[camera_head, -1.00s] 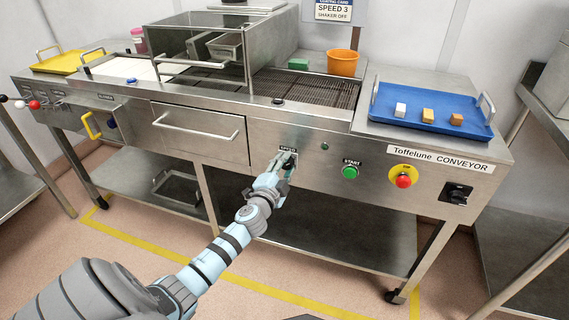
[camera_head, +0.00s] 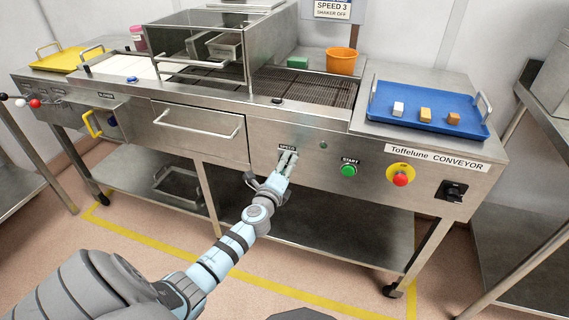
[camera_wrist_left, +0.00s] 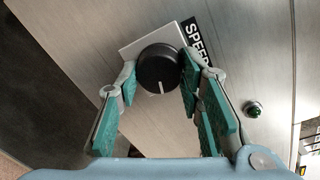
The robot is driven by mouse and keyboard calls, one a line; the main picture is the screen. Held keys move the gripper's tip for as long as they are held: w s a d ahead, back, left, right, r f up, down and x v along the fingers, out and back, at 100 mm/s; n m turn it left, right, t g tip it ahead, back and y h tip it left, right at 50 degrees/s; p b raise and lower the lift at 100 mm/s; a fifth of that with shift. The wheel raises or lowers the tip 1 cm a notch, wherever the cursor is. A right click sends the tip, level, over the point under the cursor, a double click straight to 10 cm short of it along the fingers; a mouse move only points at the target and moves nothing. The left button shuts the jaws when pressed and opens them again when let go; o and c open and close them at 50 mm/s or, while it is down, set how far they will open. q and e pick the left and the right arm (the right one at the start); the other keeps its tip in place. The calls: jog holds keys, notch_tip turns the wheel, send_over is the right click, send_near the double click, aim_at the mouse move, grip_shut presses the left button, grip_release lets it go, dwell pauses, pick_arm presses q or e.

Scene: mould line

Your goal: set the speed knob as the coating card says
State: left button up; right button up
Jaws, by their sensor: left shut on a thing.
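The coating card (camera_head: 332,10) on the wall reads "SPEED 3, SHAKER OFF". The black round speed knob (camera_wrist_left: 158,72) sits on a pale plate beside the label "SPEED" (camera_wrist_left: 195,42). Its white pointer line faces toward the bottom of the left wrist view. My left gripper (camera_head: 287,160) is at the conveyor's front panel, just below the label. In the left wrist view its green-padded fingers are shut on the knob, one on each side. In the head view the gripper hides the knob, and no scale marks can be read. My right gripper is not in view.
Right of the knob are a small green lamp (camera_head: 323,146), the green START button (camera_head: 348,170), a red stop button (camera_head: 400,179) and a black rotary switch (camera_head: 453,191). A drawer handle (camera_head: 198,126) juts out on the left. A blue tray (camera_head: 455,127) with three small blocks stands above.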

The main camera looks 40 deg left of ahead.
pick_arm(q)
jog(key=shift+f+m, duration=0.1)
jog(key=shift+m, duration=1.1)
jog(key=o, duration=1.2)
jog(key=shift+c, duration=0.2)
jog(key=v, duration=1.2)
jog(key=shift+d, duration=0.1)
